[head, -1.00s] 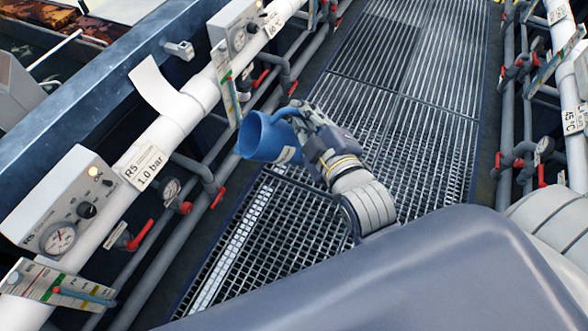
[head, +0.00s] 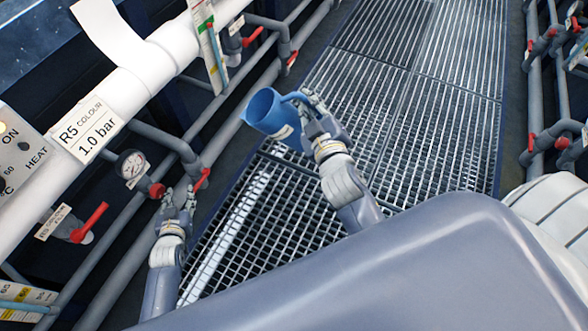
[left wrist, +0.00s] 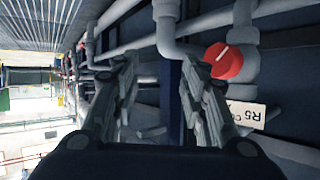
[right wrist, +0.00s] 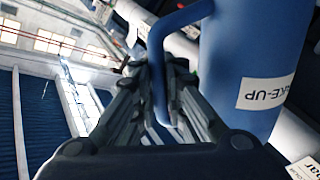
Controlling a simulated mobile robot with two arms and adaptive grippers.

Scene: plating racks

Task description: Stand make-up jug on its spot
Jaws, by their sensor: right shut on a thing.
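The blue make-up jug (head: 268,112) is in the middle of the head view, above the floor grating, with its open mouth toward the upper left of the picture. My right gripper (head: 306,104) is shut on its handle. In the right wrist view the jug body (right wrist: 255,50) carries a white "MAKE-UP" label, and the handle (right wrist: 158,75) passes between the fingers. My left gripper (head: 180,195) is empty beside the grey pipes. In the left wrist view its fingers (left wrist: 155,75) are apart. I cannot make out the jug's spot.
A white pipe (head: 130,85) with an "R5 COLOUR 1.0 bar" tag runs along the left. A pressure gauge (head: 131,164) and red valve handles (head: 90,222) sit below it, near my left gripper. Slatted grating (head: 400,110) fills the middle, with more pipes at the right.

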